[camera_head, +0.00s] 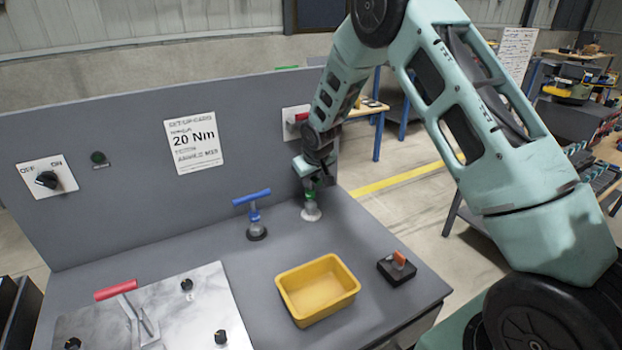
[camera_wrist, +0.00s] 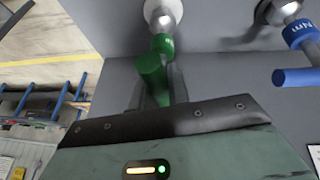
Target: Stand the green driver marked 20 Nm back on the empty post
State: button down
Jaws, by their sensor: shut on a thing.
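The green driver shows in the wrist view (camera_wrist: 153,75), its green handle between my gripper's two fingers. My gripper (camera_wrist: 155,95) is shut on that handle. In the head view my gripper (camera_head: 313,182) is low near the back right of the bench, with the driver's green collar (camera_head: 309,197) just below it. The driver's grey lower part is over a round white base (camera_head: 312,215), upright or nearly so. I cannot tell whether it is fully seated there. Its 20 Nm marking is not readable. A blue T-handled driver (camera_head: 252,212) stands on a dark base to the left.
A yellow bin (camera_head: 318,288) and a black box with an orange switch (camera_head: 397,267) are in front. A metal plate with a red-handled clamp (camera_head: 118,290) is at front left. The back panel (camera_head: 252,125) carries a 20 Nm card (camera_head: 196,147) and rises close behind my gripper.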

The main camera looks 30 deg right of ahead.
jog(key=shift+s+d+f, duration=0.1)
jog(key=shift+s+f, duration=0.35)
jog(key=shift+f, duration=0.05)
jog(key=shift+w+r+p, duration=0.15)
jog(key=shift+r+p, duration=0.1)
jog(key=shift+p, duration=0.1)
jog(key=shift+w+r+p, duration=0.1)
jog(key=shift+r+p, duration=0.5)
jog(key=shift+r, duration=0.7)
